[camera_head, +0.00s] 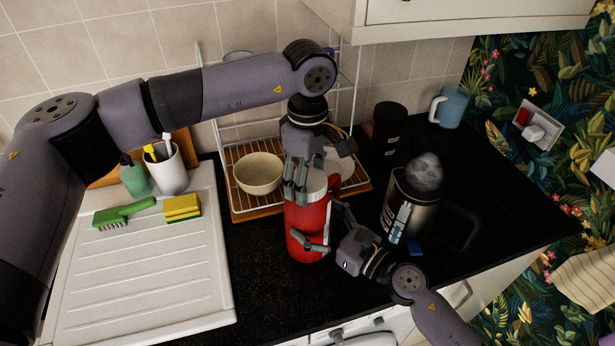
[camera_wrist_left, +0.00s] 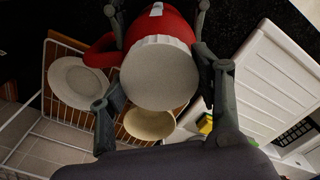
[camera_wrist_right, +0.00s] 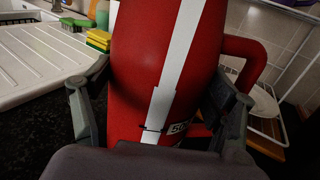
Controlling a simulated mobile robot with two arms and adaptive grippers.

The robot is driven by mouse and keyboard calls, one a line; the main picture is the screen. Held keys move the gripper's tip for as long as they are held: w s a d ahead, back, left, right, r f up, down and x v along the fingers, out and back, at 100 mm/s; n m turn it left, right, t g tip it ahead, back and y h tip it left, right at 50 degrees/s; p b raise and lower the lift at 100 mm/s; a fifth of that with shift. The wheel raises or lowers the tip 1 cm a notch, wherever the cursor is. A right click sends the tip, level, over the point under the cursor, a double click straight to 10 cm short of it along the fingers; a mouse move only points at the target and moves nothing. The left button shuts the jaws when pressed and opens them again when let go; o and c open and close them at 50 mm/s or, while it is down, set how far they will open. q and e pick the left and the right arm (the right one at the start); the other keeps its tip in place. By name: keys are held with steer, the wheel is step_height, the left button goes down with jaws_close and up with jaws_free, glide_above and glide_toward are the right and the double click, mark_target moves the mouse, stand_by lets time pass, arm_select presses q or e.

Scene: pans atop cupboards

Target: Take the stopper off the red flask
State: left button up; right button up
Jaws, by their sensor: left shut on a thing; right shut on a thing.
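The red flask (camera_head: 305,228) stands upright on the black counter, with a white stopper (camera_head: 317,183) on its top. My left gripper (camera_head: 298,190) reaches down from above and is shut on the stopper. In the left wrist view the stopper (camera_wrist_left: 160,75) is a round white disc between the fingers, with the red body beyond it. My right gripper (camera_head: 322,228) comes from the lower right and is shut on the flask's body, one finger on each side. The right wrist view shows the red body (camera_wrist_right: 150,70) with a white stripe, and its handle at the right.
Behind the flask is a dish rack (camera_head: 240,211) with a cream bowl (camera_head: 259,174). A steel kettle-like jug (camera_head: 412,205) stands close at the right. A black canister (camera_head: 389,127) and blue mug (camera_head: 450,108) are farther back. A white drainer (camera_head: 150,270) with a sponge (camera_head: 182,208) and brush (camera_head: 124,212) lies left.

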arm_select(q)
steer(key=n, duration=0.5)
steer(key=shift+f+n, duration=0.25)
steer(key=shift+n, duration=0.15)
steer(key=n, duration=0.5)
steer(key=shift+s+n, duration=0.1)
steer(key=shift+n, duration=0.2)
steer(key=n, duration=0.5)
steer(key=shift+n, duration=0.3)
steer(key=n, duration=0.6)
steer(key=shift+n, duration=0.4)
steer(key=o, duration=1.2)
steer(key=shift+w, duration=0.3)
steer(key=shift+o, duration=0.5)
steer(key=shift+r, duration=0.15)
steer(key=shift+s+d, duration=0.1)
steer(key=shift+s, duration=0.05)
